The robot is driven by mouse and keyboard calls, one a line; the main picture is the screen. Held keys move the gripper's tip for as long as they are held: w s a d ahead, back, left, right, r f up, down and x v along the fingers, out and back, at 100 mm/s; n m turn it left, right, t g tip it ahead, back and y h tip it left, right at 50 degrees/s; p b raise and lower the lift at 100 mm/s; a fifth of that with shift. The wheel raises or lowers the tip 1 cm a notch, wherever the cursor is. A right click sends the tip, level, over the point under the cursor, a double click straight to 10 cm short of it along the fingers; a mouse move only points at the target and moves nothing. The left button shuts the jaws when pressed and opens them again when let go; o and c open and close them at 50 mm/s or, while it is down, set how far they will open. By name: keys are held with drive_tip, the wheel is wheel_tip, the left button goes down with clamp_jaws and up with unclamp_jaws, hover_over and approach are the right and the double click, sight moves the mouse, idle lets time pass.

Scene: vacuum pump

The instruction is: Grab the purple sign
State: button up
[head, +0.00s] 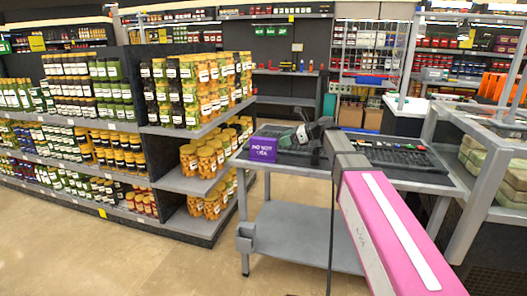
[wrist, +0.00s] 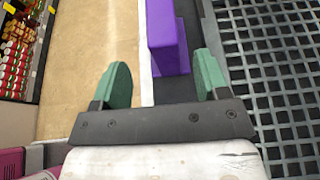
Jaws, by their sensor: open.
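A purple sign (head: 263,149) with white lettering stands at the left end of the grey cart's top. In the wrist view the purple sign (wrist: 168,40) shows as a plain purple block, ahead of the fingers and between their lines, closer to the right one. My gripper (wrist: 162,64) has two green fingers spread apart with nothing between them. In the head view my gripper (head: 303,135) is over the cart just right of the sign. The arm hides part of the cart top there. The exact gap between fingers and sign cannot be told.
Shelves of jars (head: 205,158) stand close on the left. A metal-framed table (head: 480,190) stands at right. Open floor (head: 150,255) lies in front.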

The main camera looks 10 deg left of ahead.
sight(271, 142)
drive_tip(key=x, duration=0.7)
drive_tip(key=shift+w+a+f, duration=0.1)
drive_tip(key=shift+w+a, duration=0.05)
drive_tip(key=shift+w, duration=0.1)
drive_tip(key=shift+c, duration=0.3)
drive_tip(key=c, duration=1)
